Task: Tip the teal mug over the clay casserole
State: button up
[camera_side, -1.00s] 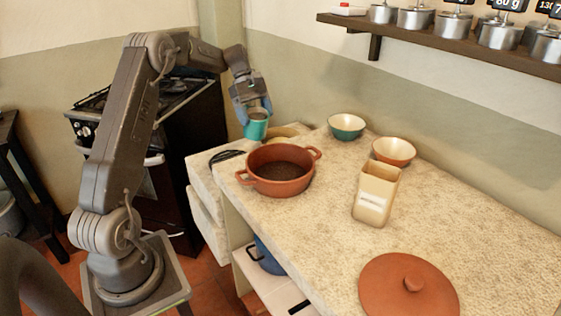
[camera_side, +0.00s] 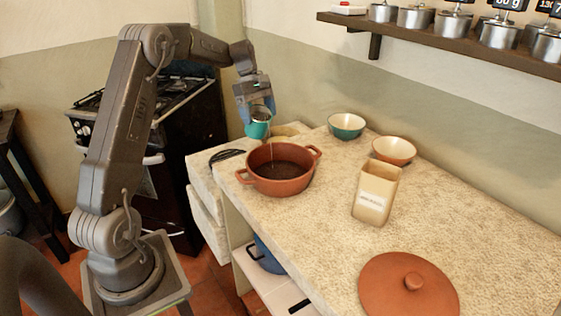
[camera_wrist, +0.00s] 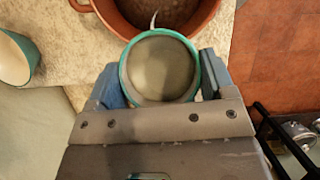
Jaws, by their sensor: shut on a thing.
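The teal mug (camera_side: 258,126) is held by my gripper (camera_side: 257,106) above the left rear of the clay casserole (camera_side: 281,183). The mug is tilted toward the casserole, and a thin clear stream runs from it into the pot. In the wrist view the mug (camera_wrist: 160,68) sits between the two blue fingertips (camera_wrist: 162,84), with a thin stream at its far rim. The casserole (camera_wrist: 191,14) shows at the top of that view. The casserole is open, with dark brown contents in it.
A clay lid (camera_side: 385,285) lies at the counter's front. A tan canister (camera_side: 377,195) stands right of the casserole. A teal bowl (camera_side: 346,126) and an orange bowl (camera_side: 394,150) are behind. A wall shelf (camera_side: 450,40) with metal pots hangs at upper right.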

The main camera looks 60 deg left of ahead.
aim_at(265, 122)
jog(key=shift+d+r+y, duration=0.3)
jog(key=shift+d+y, duration=0.25)
jog(key=shift+y, duration=0.05)
dwell(0.3)
jog(key=shift+w+d+f+y+p, duration=0.1)
jog(key=shift+d+f+y+p, duration=0.2)
jog(key=shift+d+y, duration=0.2)
jog(key=shift+w+d+f+y+p, duration=0.1)
jog(key=shift+d+f+y+p, duration=0.1)
jog(key=shift+d+y+p, duration=0.25)
dwell(0.5)
jog(key=shift+d+r+y+p, duration=0.3)
jog(key=shift+d+y, duration=0.15)
jog(key=shift+y, duration=0.4)
dwell(0.5)
jog(key=shift+d+f+g+y+p, duration=0.2)
jog(key=shift+f+y+p, duration=0.15)
jog(key=shift+f+y, duration=0.35)
jog(key=shift+d+f+g+y+p, duration=0.1)
jog(key=shift+d+f+y+p, duration=0.25)
jog(key=shift+y, duration=0.55)
jog(key=shift+d+f+g+y+p, duration=0.1)
jog(key=shift+f+y+p, duration=0.25)
jog(key=shift+f+y, duration=0.35)
dwell(2.0)
